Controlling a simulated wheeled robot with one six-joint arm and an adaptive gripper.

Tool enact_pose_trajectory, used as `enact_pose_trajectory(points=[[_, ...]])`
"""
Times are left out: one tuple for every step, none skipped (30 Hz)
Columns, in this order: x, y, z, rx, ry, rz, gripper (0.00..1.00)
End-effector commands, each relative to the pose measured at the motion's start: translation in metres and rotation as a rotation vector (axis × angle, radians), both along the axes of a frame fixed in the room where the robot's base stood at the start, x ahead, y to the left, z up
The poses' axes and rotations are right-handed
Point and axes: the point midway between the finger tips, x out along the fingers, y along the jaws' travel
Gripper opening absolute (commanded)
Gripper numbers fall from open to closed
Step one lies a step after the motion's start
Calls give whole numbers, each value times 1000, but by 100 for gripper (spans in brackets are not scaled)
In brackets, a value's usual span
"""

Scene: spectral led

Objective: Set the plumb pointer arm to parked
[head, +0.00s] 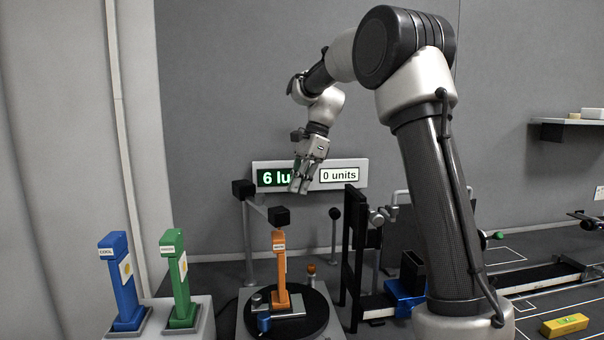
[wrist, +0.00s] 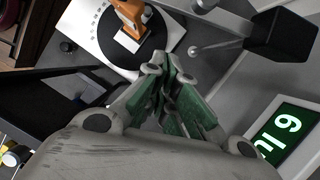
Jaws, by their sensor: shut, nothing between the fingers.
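I cannot tell which part is the plumb pointer arm; no label naming it is readable. An orange upright post (head: 280,270) with a small white label stands on a black round turntable (head: 313,315). A small blue knob (head: 263,322) and a short orange-brown knob (head: 311,268) are beside the post. My gripper (head: 299,186) is shut and empty, in the air above the turntable, in front of the wall display. In the wrist view my gripper (wrist: 168,72) points toward the orange post (wrist: 130,14) and the turntable (wrist: 165,40), apart from both.
A display (head: 268,178) reads "6 lu", partly covered by my gripper, beside "0 units" (head: 339,175). A black box (head: 279,216) overhangs near the orange post. Blue (head: 122,285) and green (head: 179,280) labelled posts stand left. A black upright frame (head: 352,260) stands right.

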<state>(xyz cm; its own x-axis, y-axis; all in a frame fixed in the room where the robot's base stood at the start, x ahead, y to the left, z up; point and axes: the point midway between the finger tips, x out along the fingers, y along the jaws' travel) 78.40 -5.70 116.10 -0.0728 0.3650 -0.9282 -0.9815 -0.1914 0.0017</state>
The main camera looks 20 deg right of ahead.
Motion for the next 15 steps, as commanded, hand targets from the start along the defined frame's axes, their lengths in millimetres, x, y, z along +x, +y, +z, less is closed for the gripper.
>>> enact_pose_trajectory(points=[[-2, 5, -11, -1, 3, 2, 0], [-2, 7, -17, -1, 3, 3, 0], [-3, 10, -25, 0, 2, 3, 0], [-3, 12, -30, 0, 2, 3, 0], [-4, 14, -35, 0, 2, 3, 0], [-4, 20, -37, 0, -2, 5, 0], [-5, 26, -36, 1, -3, 5, 0], [-6, 31, -36, 1, -3, 4, 0], [-7, 36, -36, 1, -3, 4, 0], [-8, 40, -36, 0, -2, 5, 0], [-9, 43, -36, 0, -2, 5, 0], [-9, 46, -36, 0, -1, 3, 0], [-10, 48, -36, 0, -1, 3, 0], [-10, 50, -36, 0, -1, 3, 0], [-10, 51, -35, 0, -2, 2, 0]])
